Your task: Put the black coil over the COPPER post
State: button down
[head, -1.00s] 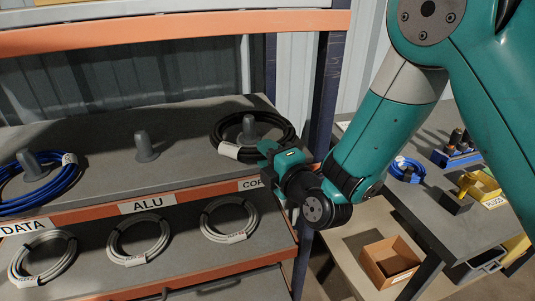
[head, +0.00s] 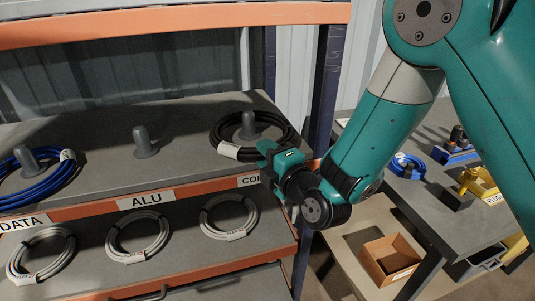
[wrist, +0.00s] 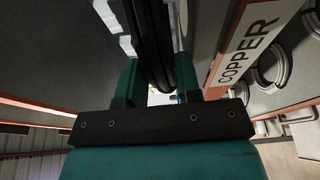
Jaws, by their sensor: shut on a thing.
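The black coil (head: 289,134) with a white tag is on the upper shelf, around the grey COPPER post (head: 249,124). The post's top shows inside the ring. The coil looks about level and low around the post; I cannot tell if its whole underside touches the shelf. My gripper (head: 267,153) is at the coil's front right edge, shut on it. In the wrist view my gripper (wrist: 157,78) has the black coil (wrist: 150,40) strands between its two fingers. The COPPER label (wrist: 248,50) shows at the right there; my gripper partly covers it in the head view.
The ALU post (head: 145,141) is bare. A blue coil (head: 58,178) lies around the DATA post (head: 26,160). A dark upright (head: 325,85) stands close right of my gripper. A side table (head: 425,195) holds another blue coil (head: 408,166).

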jog(key=c, duration=0.7)
grip_release()
jog(key=shift+r, duration=0.1)
jog(key=shift+c, duration=0.2)
jog(key=shift+s+f, duration=0.15)
jog(key=shift+f, duration=0.2)
jog(key=shift+r, duration=0.1)
notch_tip(320, 180, up, 8)
jog(key=p, duration=0.8)
jog(key=shift+f, duration=0.25)
jog(key=shift+f, duration=0.1)
